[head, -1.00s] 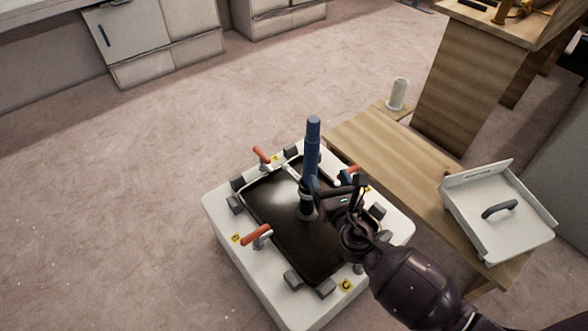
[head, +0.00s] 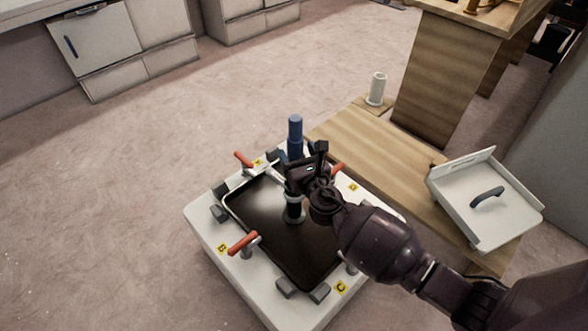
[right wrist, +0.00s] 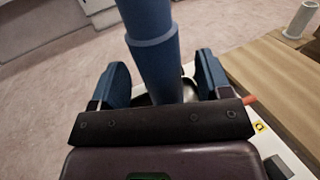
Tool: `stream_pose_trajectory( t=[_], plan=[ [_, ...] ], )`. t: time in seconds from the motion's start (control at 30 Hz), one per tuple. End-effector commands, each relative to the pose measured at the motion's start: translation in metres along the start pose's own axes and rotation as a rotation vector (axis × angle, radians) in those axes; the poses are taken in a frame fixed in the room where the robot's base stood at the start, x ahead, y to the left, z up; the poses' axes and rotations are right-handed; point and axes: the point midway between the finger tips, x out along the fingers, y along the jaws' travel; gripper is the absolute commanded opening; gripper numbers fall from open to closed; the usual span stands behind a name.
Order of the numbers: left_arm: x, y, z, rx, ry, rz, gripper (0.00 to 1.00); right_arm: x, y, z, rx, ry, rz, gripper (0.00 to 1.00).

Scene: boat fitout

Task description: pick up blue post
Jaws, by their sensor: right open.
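The blue post (head: 295,131) stands upright on the dark panel (head: 268,212) of the white box. Its foot shows below my gripper, and its middle is hidden behind the gripper in the head view. My right gripper (head: 305,172) is at the post's middle. In the right wrist view the post (right wrist: 153,55) runs between the two blue fingers of my right gripper (right wrist: 162,80), one on each side, with a gap showing beside it. The fingers are open. My left gripper is not in view.
The white box (head: 207,243) has red-handled clamps (head: 243,244) and grey blocks around the panel. A wooden bench (head: 372,150) stands behind right, with a white tray (head: 520,212) with a dark handle and a white cylinder (head: 377,88). Open floor lies left.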

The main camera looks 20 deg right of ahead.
Motion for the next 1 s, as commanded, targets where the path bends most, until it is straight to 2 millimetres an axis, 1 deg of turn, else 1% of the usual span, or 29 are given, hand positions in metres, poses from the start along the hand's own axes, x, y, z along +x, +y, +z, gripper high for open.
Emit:
stream_pose_trajectory(
  t=[0.03, 0.2, 0.47, 0.9, 0.93, 1.0],
  plan=[
    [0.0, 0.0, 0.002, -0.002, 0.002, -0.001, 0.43, 0.006, 0.0, -0.004, 0.0, 0.005, 0.0, 0.71],
    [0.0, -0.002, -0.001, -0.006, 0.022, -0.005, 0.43, 0.018, 0.0, -0.002, 0.0, 0.002, 0.0, 0.71],
    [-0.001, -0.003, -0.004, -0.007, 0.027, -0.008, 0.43, 0.02, 0.0, 0.0, 0.0, 0.001, 0.0, 0.71],
    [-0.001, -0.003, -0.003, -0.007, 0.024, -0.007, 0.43, 0.019, 0.0, 0.0, 0.001, 0.001, 0.0, 0.04],
    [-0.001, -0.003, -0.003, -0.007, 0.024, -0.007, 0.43, 0.019, 0.0, 0.0, 0.001, 0.001, 0.0, 0.0],
    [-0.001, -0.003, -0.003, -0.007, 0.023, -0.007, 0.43, 0.019, 0.0, 0.0, 0.001, 0.001, 0.0, 0.0]
  ],
)
